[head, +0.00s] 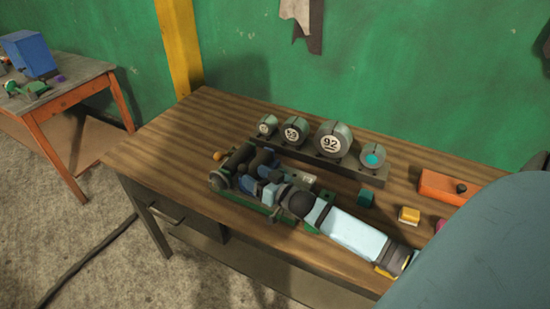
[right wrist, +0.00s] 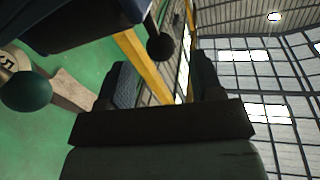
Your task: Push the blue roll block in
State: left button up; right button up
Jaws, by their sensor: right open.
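A green-based roller machine (head: 262,208) with dark cylindrical rolls stands on the wooden table. Blue parts of the blue roll block (head: 248,184) show among its rolls, partly covered by my right gripper. My right arm reaches in from the right, and my right gripper (head: 266,189) is over the machine. In the right wrist view its two dark fingers (right wrist: 163,85) stand apart with nothing between them. A dark blue body (right wrist: 75,22) with a black ball knob (right wrist: 160,47) is close by at the upper left there. Contact with the block cannot be told. My left gripper is not in view.
A rack (head: 350,172) of several round gauge-like discs stands behind the machine. A teal block (head: 366,198), a yellow-and-white block (head: 409,215) and an orange block (head: 447,188) lie to the right. A second table (head: 62,97) stands at the far left.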

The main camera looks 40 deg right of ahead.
jog(key=s+d, duration=0.1)
jog(key=s, duration=0.7)
jog(key=shift+s+d+b, duration=0.2)
jog(key=shift+d+b, duration=0.05)
jog(key=shift+b, duration=0.2)
jog(key=s+a+f+n+g+p, duration=0.1)
jog(key=s+a+f+g, duration=0.2)
jog(key=s+a+f, duration=0.3)
jog(key=s+a+f+n+g+p, duration=0.2)
jog(key=s+a+f, duration=0.4)
jog(key=s+a, duration=0.4)
jog(key=shift+a+f+g, duration=0.4)
jog(key=shift+a+g, duration=0.4)
jog(key=shift+a, duration=0.15)
jog(key=shift+d, duration=0.1)
